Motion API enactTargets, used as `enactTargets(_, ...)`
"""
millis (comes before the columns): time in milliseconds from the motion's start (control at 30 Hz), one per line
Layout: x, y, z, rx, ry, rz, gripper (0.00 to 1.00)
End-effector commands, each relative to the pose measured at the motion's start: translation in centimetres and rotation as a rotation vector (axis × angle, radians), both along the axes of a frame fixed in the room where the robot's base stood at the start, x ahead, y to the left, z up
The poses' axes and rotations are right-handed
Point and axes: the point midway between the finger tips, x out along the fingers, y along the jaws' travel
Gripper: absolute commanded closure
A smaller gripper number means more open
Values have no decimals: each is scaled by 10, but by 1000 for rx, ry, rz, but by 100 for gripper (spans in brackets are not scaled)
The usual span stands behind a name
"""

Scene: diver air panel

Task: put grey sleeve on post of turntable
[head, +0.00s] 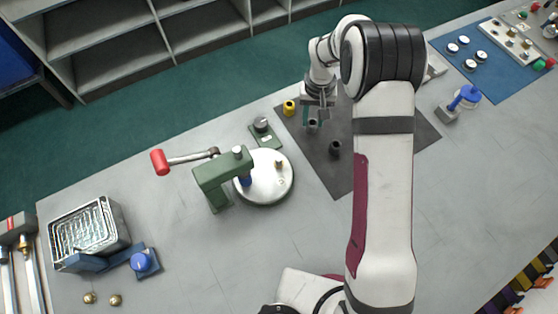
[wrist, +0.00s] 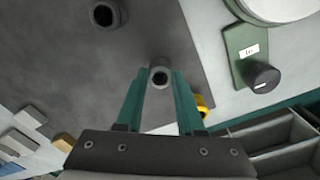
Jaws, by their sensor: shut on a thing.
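My gripper (head: 315,116) is over the dark mat, its teal fingers shut on a grey sleeve (head: 312,125). In the wrist view the grey sleeve (wrist: 160,77) sits between the fingertips, its open bore facing the camera. I cannot tell whether it touches the mat. The turntable (head: 270,188) is a pale round disc to the lower left of my gripper. Only the disc's edge (wrist: 285,10) shows in the wrist view; the post is out of that view.
A darker sleeve (head: 335,148) and a yellow sleeve (head: 289,107) stand on the mat (head: 345,180), on either side of the grey one. A green press (head: 212,178) with a red-handled lever overhangs the turntable's left side. A green base with a black knob (head: 262,125) lies between mat and turntable.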

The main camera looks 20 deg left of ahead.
Motion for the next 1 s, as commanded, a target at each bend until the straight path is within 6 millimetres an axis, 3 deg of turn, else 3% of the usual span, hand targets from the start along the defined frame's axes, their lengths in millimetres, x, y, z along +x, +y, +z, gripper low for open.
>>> enactTargets(733, 0, 0, 35, 0, -1, 0, 100)
enactTargets(1000, 0, 0, 38, 0, 0, 0, 100)
